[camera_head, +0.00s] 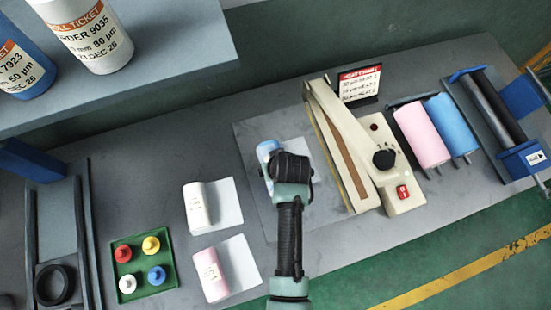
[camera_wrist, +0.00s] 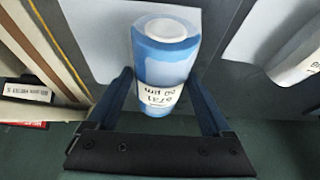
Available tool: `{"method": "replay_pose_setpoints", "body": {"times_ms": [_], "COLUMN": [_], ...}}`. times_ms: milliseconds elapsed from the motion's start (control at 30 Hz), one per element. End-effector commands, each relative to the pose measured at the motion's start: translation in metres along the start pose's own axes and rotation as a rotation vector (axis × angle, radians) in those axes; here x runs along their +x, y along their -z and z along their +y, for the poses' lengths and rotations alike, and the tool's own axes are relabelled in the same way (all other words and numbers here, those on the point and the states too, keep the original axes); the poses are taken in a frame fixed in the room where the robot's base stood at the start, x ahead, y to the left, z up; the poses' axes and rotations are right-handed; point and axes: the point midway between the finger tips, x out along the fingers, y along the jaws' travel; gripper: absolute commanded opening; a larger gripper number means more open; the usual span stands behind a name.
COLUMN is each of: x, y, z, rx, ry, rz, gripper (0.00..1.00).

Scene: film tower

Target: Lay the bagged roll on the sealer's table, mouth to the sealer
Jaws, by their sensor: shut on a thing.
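My gripper (camera_head: 272,160) is shut on the bagged roll, a blue roll (camera_head: 267,149) with a white label. In the wrist view the roll (camera_wrist: 165,62) sits between my two fingers (camera_wrist: 161,78). The pale flat part of its bag (camera_head: 303,150) spreads right, towards the sealer (camera_head: 385,165). The roll is over the sealer's table (camera_head: 252,130), a grey plate left of the sealer. I cannot tell whether it touches the plate. My wrist hides part of the roll and bag. The sealer's cream body (camera_wrist: 40,50) shows at left in the wrist view.
Two bagged rolls, white (camera_head: 196,207) and pink (camera_head: 210,272), lie on the bench to the left. A green tray (camera_head: 133,263) holds coloured plugs. Pink (camera_head: 421,135) and blue (camera_head: 452,125) rolls lie right of the sealer. A card (camera_head: 359,83) stands behind it.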

Motion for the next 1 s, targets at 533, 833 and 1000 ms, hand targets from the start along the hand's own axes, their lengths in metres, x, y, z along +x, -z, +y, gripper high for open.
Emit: {"method": "replay_pose_setpoints", "body": {"times_ms": [533, 833, 1000], "x": [0.004, 0.009, 0.01], "y": [-0.001, -0.003, -0.004], "z": [0.0, 0.0, 0.0], "rx": [0.0, 0.001, 0.001], "ry": [0.0, 0.0, 0.0], "rz": [0.002, 0.002, 0.002], "gripper": [0.07, 0.07, 0.96]}}
